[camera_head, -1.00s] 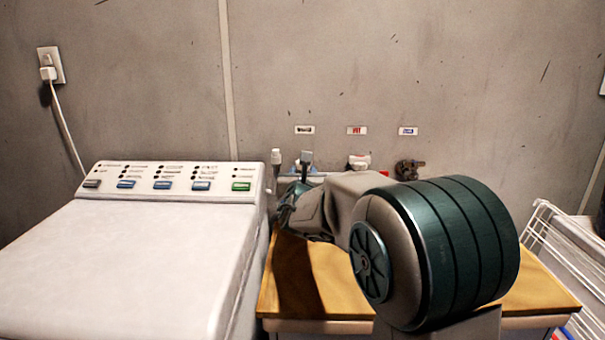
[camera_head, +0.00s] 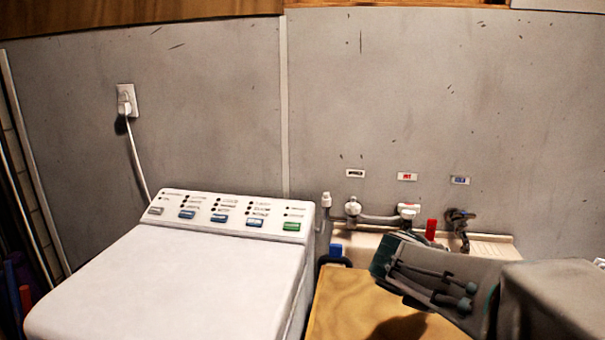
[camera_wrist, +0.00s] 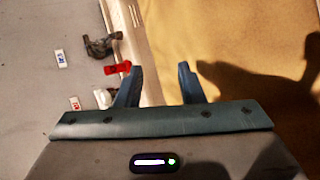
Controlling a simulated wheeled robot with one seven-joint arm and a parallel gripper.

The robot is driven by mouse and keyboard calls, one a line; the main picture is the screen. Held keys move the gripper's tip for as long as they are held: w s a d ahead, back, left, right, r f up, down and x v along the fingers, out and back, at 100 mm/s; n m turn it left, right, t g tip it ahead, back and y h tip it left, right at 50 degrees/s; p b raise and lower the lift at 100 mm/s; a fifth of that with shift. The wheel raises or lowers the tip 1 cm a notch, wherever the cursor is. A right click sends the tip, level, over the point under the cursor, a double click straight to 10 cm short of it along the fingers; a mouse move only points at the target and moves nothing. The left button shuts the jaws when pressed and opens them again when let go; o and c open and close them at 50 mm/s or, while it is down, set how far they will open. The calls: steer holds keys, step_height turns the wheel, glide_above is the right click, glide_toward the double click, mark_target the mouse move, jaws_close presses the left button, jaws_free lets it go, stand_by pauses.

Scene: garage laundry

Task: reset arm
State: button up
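My gripper shows in the wrist view (camera_wrist: 162,85) with its two teal fingers apart and nothing between them. It is over the edge of the wooden top (camera_wrist: 205,35). In the head view my arm reaches in from the lower right, and the end of my gripper (camera_head: 385,262) is above the wooden top (camera_head: 350,305). The fingertips are hard to make out in the head view.
A white washing machine (camera_head: 180,285) stands left of the wooden top. Pipes and taps (camera_head: 460,218) line the wall behind, with a red object (camera_head: 431,230) and a blue-topped object (camera_head: 336,250) near them. A plugged outlet (camera_head: 126,100) is on the wall.

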steer(key=s+a+f+m+g+y+p, duration=0.1)
steer(key=s+a+m+g+y+p, duration=0.1)
steer(key=s+a+m+y, duration=0.2)
steer(key=s+a+m+g+y+p, duration=0.1)
steer(key=s+a+m+y+p, duration=0.2)
steer(key=s+a+m, duration=0.3)
steer(key=s+y, duration=0.1)
steer(key=s, duration=0.4)
steer(key=shift+s+a+f+m+g+p, duration=0.2)
steer(key=shift+a+f+m+g+p, duration=0.1)
steer(key=shift+f+m+g, duration=0.1)
